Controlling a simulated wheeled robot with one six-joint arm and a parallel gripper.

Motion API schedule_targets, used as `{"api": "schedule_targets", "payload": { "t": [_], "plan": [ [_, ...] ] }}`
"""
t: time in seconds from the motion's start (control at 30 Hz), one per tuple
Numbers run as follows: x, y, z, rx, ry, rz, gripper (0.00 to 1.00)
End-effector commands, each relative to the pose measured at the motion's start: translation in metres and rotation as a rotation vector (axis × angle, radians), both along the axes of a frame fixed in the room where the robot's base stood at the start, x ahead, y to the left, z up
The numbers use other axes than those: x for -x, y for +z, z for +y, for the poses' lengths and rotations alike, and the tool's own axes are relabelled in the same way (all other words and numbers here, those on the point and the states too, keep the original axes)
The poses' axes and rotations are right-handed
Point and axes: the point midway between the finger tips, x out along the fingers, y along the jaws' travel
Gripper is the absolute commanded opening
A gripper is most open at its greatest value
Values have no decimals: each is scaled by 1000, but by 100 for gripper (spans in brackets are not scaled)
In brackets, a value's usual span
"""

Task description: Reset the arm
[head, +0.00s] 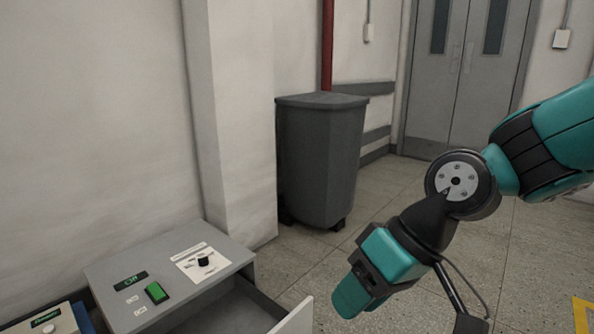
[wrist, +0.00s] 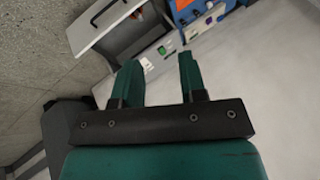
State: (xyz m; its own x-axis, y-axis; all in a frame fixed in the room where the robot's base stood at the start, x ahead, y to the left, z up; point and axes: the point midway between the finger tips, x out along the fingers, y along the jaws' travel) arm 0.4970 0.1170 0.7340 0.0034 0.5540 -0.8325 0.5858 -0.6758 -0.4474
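My gripper (head: 352,297) hangs at the lower right of the head view, on my teal and black arm. In the wrist view, my gripper (wrist: 159,80) has its two teal fingers spread apart, with nothing between them. In the head view its fingers overlap, so the gap does not show there. The gripper is right of the grey control box and appears clear of it.
A grey box (head: 215,300) with a green button (head: 157,292) and a black knob (head: 204,261) stands at lower left, its drawer (head: 296,318) pulled open. A grey bin (head: 318,160) stands behind. Open floor (head: 400,190) leads to double doors (head: 464,75).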

Motion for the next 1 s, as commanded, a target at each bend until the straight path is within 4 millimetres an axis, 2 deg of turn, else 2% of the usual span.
{"api": "schedule_targets", "payload": {
  "t": [0.1,0.37,0.43,0.67,0.77,1.0],
  "plan": [
    [35,12,-26,79,5,-7,38],
    [97,19,-71,219,-6,1,38],
    [98,41,-73,227,-7,8,38],
    [98,96,-72,224,-6,7,38],
    [97,126,-72,224,-6,7,38],
    [97,219,-72,223,-6,7,38]
  ]
}}
